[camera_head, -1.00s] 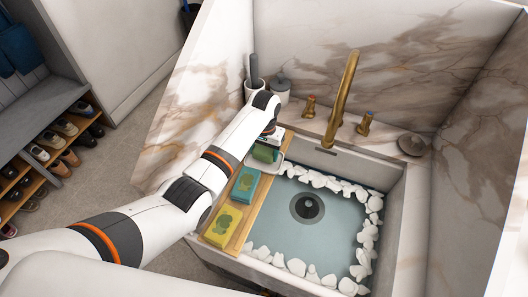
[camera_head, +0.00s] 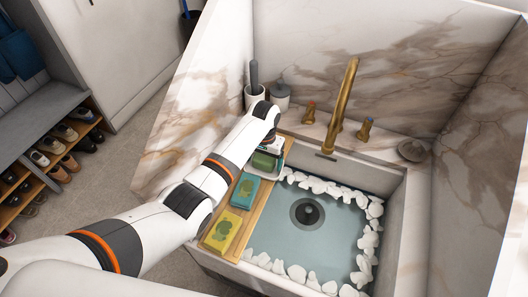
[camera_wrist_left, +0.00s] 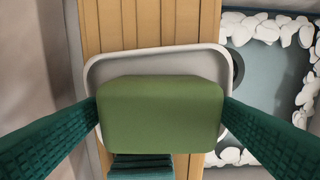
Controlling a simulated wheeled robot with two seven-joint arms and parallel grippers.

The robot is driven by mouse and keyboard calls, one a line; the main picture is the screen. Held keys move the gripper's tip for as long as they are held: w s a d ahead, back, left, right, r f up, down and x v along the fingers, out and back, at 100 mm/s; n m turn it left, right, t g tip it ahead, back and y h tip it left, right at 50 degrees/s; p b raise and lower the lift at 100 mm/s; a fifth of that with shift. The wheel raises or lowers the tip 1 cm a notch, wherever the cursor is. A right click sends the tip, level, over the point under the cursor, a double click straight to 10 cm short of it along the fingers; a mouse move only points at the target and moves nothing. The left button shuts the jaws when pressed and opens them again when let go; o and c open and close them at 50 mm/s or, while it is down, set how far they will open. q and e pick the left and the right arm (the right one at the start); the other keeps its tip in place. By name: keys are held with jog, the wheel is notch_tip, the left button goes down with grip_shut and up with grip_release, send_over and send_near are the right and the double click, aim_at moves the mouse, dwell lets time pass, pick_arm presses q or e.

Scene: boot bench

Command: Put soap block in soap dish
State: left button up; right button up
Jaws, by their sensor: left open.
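The green soap block (camera_wrist_left: 160,115) lies over the white soap dish (camera_wrist_left: 150,62) in the left wrist view. The dish's rim shows around its far side and at the right. The head view also shows the green block (camera_head: 264,161) with the white dish (camera_head: 272,175) under it, on the wooden board. My left gripper (camera_head: 268,150) is open around the block, with one dark green finger close to each end. The block's underside is hidden, so full contact with the dish cannot be seen. My right gripper is not in view.
White stones (camera_head: 365,240) edge the sink basin. A brass faucet (camera_head: 345,100) and dark-grey-lidded jar (camera_head: 280,92) stand behind.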

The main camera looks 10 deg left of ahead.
aim_at(264, 158)
pick_arm(q)
notch_tip(264, 158, up, 12)
dwell(0.4)
